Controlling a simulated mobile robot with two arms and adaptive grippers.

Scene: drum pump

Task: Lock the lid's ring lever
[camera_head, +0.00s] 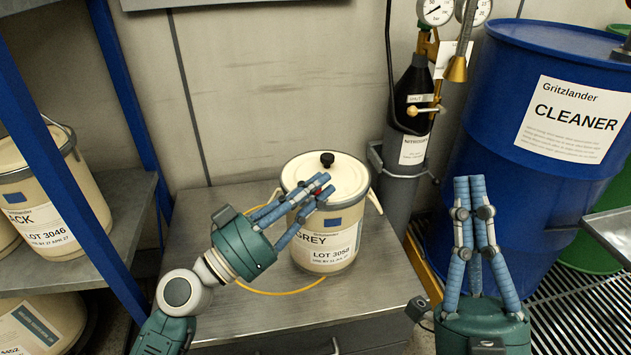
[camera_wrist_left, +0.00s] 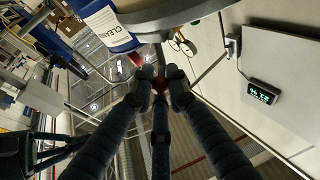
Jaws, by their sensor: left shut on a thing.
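The cream pail (camera_head: 330,240) labelled GREY, LOT 3058, stands upright on the metal cabinet top. Its cream lid (camera_head: 325,172) has a black knob and a ring around the rim. My right gripper (camera_head: 470,182) points up, fingers together and empty, right of the cabinet, well apart from the pail.
A blue CLEANER drum (camera_head: 500,120) stands at the right. A nitrogen cylinder (camera_head: 408,150) with gauges stands behind the pail. A blue-framed shelf (camera_head: 62,170) with pails is at the left. A yellow hose (camera_head: 290,290) lies around the pail's base. The cabinet top (camera_head: 205,215) is otherwise clear.

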